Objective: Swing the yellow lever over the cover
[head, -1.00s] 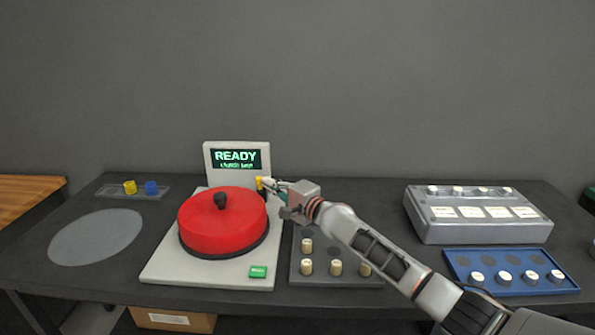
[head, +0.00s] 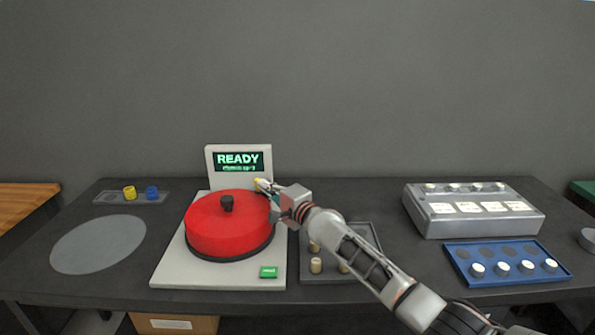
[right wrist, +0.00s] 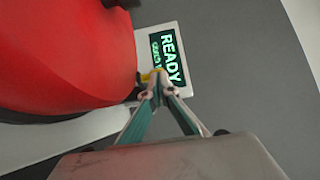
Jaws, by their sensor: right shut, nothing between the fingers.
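The red round cover (head: 228,226) with a black knob sits on the pale machine base (head: 170,270). The yellow lever (head: 260,184) is at the cover's back right, below the READY screen (head: 240,160). My right gripper (head: 268,188) is shut and empty, with its fingertips at the lever. In the right wrist view the fingertips (right wrist: 160,80) hide most of the lever, and only a bit of yellow (right wrist: 149,76) shows beside them. I cannot tell whether they touch. The cover (right wrist: 60,50) is close on the left there. My left gripper is not in view.
A green button (head: 268,272) is on the base's front right corner. A dark tray with pale pegs (head: 316,265) lies under my right arm. A grey box (head: 470,222) and a blue tray (head: 480,282) stand at right. A grey disc (head: 98,244) lies at left.

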